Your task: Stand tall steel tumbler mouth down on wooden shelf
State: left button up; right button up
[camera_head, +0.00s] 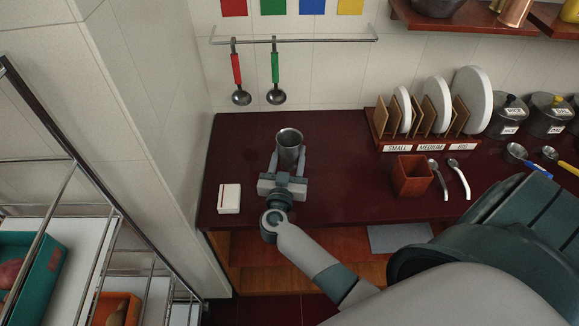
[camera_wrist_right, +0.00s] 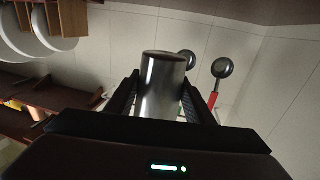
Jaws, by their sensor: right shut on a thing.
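The steel tumbler (camera_head: 289,143) is upright with its open mouth facing up in the head view, above or at the dark red counter (camera_head: 330,180) near its left end. I cannot tell whether its base touches the counter. My right gripper (camera_head: 288,164) is shut on the tumbler, one finger on each side. In the right wrist view the tumbler (camera_wrist_right: 162,85) sits between the two dark fingers. A wooden shelf (camera_head: 465,17) shows at the upper right of the head view. My left gripper is not in view.
Two ladles (camera_head: 240,95) hang from a wall rail (camera_head: 295,40) behind the tumbler. A white box (camera_head: 229,198) lies left of my gripper. Copper pots (camera_head: 515,12) occupy part of the shelf.

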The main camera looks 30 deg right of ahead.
aim_at(290, 137)
jog(key=shift+r+p, duration=0.4)
jog(key=shift+r, duration=0.2)
jog(key=shift+r+p, duration=0.3)
jog(key=shift+r, duration=0.8)
jog(key=shift+s+a+r+b, duration=0.1)
jog(key=shift+a+b, duration=0.15)
jog(key=shift+b, duration=0.4)
jog(key=s+a+n+t+y+b, duration=0.4)
jog(key=s+a+n+y+b, duration=0.4)
jog(key=s+a+y+b, duration=0.4)
jog(key=s+a+b, duration=0.1)
jog(key=a+b, duration=0.1)
jog(key=a, duration=0.1)
jog(key=shift+f+n+t, duration=0.3)
jog(key=shift+t, duration=0.1)
jog(key=shift+a, duration=0.1)
